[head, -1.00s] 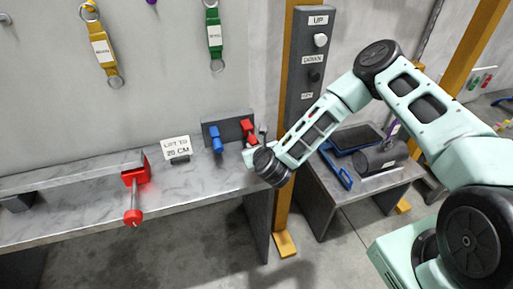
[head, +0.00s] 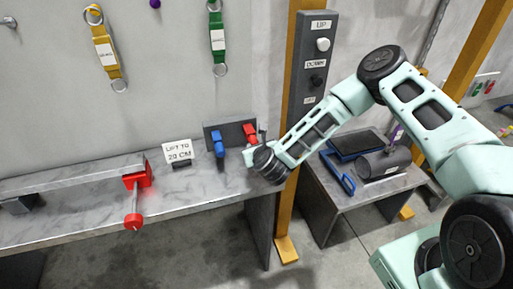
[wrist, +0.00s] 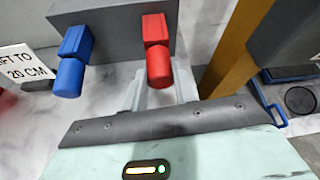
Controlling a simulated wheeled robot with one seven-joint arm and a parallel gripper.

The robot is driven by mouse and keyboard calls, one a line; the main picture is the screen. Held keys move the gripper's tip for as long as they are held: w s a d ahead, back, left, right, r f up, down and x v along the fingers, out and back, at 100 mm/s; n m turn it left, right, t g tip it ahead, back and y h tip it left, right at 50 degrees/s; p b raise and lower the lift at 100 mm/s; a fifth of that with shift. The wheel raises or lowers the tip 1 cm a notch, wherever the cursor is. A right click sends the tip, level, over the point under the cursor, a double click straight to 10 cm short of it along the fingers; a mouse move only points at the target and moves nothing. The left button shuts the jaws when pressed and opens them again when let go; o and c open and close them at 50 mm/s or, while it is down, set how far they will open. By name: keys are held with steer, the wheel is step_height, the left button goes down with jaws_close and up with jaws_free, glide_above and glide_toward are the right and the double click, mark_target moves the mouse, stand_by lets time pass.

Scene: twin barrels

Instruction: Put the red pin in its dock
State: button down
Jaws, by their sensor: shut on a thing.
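The red pin (wrist: 159,68) shows in the wrist view as a short cylinder with its top against a red block (wrist: 155,29) on a dark grey panel (wrist: 117,22). My gripper (wrist: 160,90) has its pale fingers on either side of the red pin and is shut on it. In the head view, my gripper (head: 250,155) is at the panel (head: 238,132), just below the red block (head: 250,131). My gripper partly hides the pin there. I cannot tell how deep the pin sits in the block.
A blue block with a blue cylinder (wrist: 69,76) is on the same panel, left of the red one. A sign (head: 178,150) stands left on the bench (head: 90,217). A yellow post (head: 286,215) is close on the right. A red clamp (head: 136,181) is further left.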

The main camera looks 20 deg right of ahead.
steer(key=shift+w, duration=0.1)
steer(key=c, duration=1)
jaws_free()
steer(key=shift+c, duration=0.2)
steer(key=b+v, duration=0.4)
steer(key=v, duration=1.3)
steer(key=shift+s, duration=0.2)
steer(key=shift+r, duration=0.1)
